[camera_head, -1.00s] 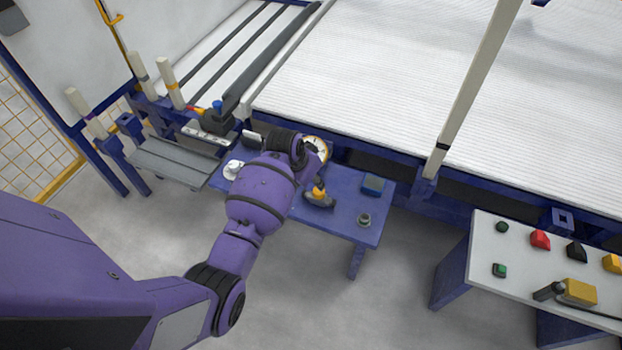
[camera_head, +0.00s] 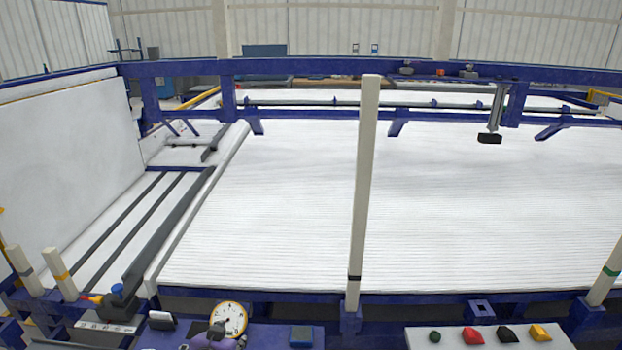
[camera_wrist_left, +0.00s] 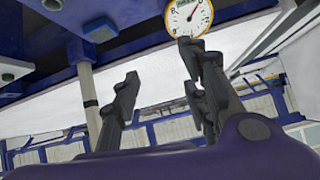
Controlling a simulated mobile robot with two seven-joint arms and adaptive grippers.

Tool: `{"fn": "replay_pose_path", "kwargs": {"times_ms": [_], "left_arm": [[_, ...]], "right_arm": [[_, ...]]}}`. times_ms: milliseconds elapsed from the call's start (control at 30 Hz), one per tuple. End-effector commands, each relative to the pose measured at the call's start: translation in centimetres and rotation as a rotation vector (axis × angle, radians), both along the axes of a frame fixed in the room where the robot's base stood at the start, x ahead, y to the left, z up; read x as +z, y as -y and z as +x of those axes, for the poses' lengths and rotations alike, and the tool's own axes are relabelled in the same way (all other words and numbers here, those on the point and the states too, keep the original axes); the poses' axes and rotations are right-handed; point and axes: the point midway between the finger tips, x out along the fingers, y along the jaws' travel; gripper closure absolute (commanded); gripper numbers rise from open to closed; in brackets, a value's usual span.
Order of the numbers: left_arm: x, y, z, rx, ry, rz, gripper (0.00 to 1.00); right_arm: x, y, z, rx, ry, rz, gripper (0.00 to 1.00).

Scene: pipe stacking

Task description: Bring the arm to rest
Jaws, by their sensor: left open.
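My left gripper (camera_head: 216,332) shows only in part at the bottom edge of the head view, just in front of a round dial gauge with a yellow rim (camera_head: 229,317). In the left wrist view my left gripper (camera_wrist_left: 163,75) has its dark fingers spread apart, with nothing between them. The gauge (camera_wrist_left: 188,15) shows there beyond the fingertips at the top. I cannot tell whether the gripper touches it. Most of my left arm is below the head view. My right gripper is not in view.
A blue table (camera_head: 270,337) carries the gauge and a blue box (camera_head: 301,337). A pale post (camera_head: 363,200) stands before the wide white ribbed bed (camera_head: 270,220). A panel with coloured buttons (camera_head: 455,338) is at the lower right. Pale pipes (camera_head: 60,273) stand at the left.

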Motion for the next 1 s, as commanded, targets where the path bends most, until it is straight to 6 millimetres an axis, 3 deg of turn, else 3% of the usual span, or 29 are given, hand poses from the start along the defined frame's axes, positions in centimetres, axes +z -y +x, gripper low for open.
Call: {"fn": "replay_pose_path", "kwargs": {"times_ms": [167, 333, 500, 633, 700, 800, 1000], "left_arm": [[-0.6, 0.3, -8.1, 0.015, 0.069, -0.019, 0.59], [-1.2, 1.1, -17.6, 0.027, 0.091, -0.054, 0.59], [-1.9, 1.9, -27.8, 0.046, 0.038, -0.081, 0.59], [-3.3, 2.1, -34.8, 0.066, -0.051, -0.087, 0.59], [-4.1, 1.9, -37.4, 0.079, -0.092, -0.087, 0.59], [-4.8, 1.6, -39.7, 0.093, -0.127, -0.085, 0.59], [-5.2, 1.4, -40.7, 0.098, -0.145, -0.082, 0.59]], "right_arm": [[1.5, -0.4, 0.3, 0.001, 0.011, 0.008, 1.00], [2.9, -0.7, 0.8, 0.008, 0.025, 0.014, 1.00], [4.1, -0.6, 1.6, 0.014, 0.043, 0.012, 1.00], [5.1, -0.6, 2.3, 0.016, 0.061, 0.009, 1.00], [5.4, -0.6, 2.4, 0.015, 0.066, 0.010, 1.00], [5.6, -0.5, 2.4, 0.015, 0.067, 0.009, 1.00], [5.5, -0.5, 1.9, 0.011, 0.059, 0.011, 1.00]]}}
